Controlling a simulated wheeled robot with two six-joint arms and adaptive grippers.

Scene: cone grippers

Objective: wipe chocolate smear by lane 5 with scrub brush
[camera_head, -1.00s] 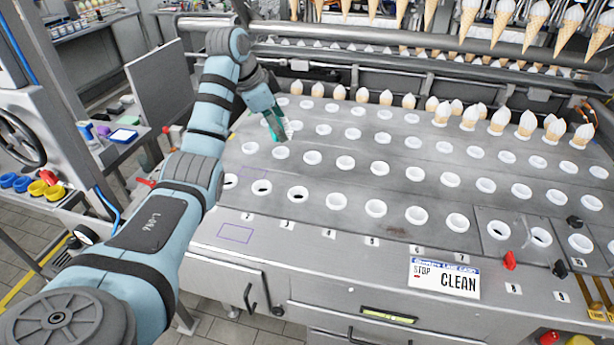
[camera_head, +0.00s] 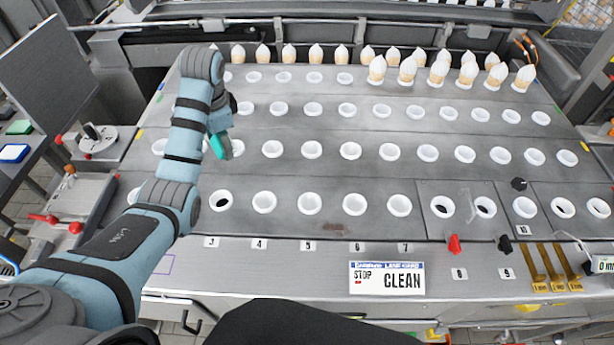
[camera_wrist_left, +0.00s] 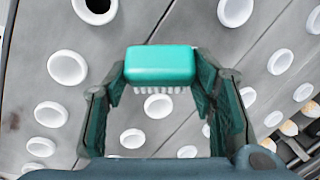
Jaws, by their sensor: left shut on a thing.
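My left gripper (camera_head: 217,134) is over the left part of the steel lane table (camera_head: 290,222). It is shut on the teal scrub brush (camera_head: 221,147). In the left wrist view the brush (camera_wrist_left: 160,64) sits between the fingertips of the left gripper (camera_wrist_left: 160,82), with its white bristles showing below the teal block. The lane 5 label (camera_head: 308,245) is on the front strip of the table, to the right of and nearer than the brush. My right gripper is not in view.
Rows of white cup rings (camera_head: 309,204) cover the table. Filled cones (camera_head: 408,70) stand in the back rows. A STOP CLEAN sign (camera_head: 387,279) lies at the front. Red (camera_head: 454,244) and black (camera_head: 505,245) knobs stand to its right.

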